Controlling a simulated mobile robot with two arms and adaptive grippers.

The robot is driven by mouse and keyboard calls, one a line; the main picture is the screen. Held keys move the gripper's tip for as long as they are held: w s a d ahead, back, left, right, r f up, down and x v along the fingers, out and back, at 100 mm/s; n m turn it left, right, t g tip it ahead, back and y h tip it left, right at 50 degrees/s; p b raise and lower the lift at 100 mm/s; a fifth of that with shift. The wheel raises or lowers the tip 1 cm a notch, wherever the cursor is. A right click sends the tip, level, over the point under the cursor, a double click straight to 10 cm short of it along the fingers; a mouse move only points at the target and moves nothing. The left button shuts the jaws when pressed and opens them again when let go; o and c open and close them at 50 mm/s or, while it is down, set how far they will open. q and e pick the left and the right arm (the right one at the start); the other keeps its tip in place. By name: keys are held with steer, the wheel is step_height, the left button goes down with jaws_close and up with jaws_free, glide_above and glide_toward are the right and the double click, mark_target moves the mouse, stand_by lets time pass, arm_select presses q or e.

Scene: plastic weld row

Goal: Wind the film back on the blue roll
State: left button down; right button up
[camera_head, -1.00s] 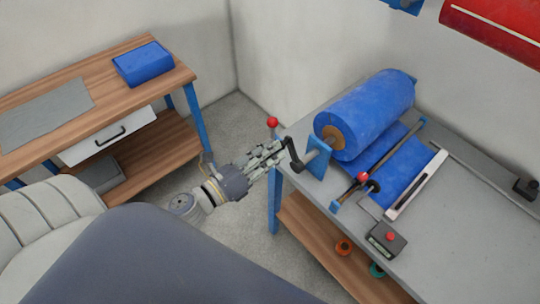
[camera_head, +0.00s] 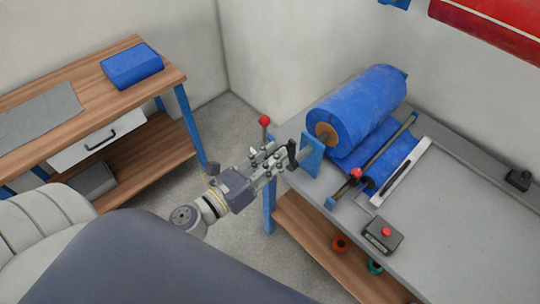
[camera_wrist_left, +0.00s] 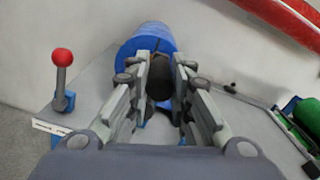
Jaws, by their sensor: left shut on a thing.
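The blue roll (camera_head: 360,103) of film lies on its spindle at the back left of the grey bench. Its film (camera_head: 392,150) runs down under a dark bar to a pale strip. A black crank (camera_head: 292,152) sticks out at the roll's left end, beyond a blue bracket (camera_head: 312,154). My left gripper (camera_head: 280,160) is shut on the crank, whose grip is mostly hidden by the fingers. In the left wrist view, the fingers (camera_wrist_left: 160,85) close around a dark part in front of the blue roll (camera_wrist_left: 146,38). My right gripper is in neither view.
A red-knobbed lever (camera_head: 264,122) stands just behind my left gripper. A small box with a red button (camera_head: 383,235) and a red-knobbed bar (camera_head: 356,173) sit on the bench (camera_head: 450,240). A wooden side table (camera_head: 85,85) stands at left.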

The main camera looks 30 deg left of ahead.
arm_select(q)
steer(key=shift+s+d+f, duration=0.15)
steer(key=shift+d, duration=0.1)
steer(key=c, duration=1.6)
jaws_free()
steer(key=shift+o, duration=0.9)
steer(key=shift+d, duration=0.15)
steer(key=shift+s+a, duration=0.2)
steer(key=shift+a, duration=0.1)
steer(key=v, duration=1.1)
steer(key=shift+s, duration=0.25)
steer(key=shift+d, duration=0.1)
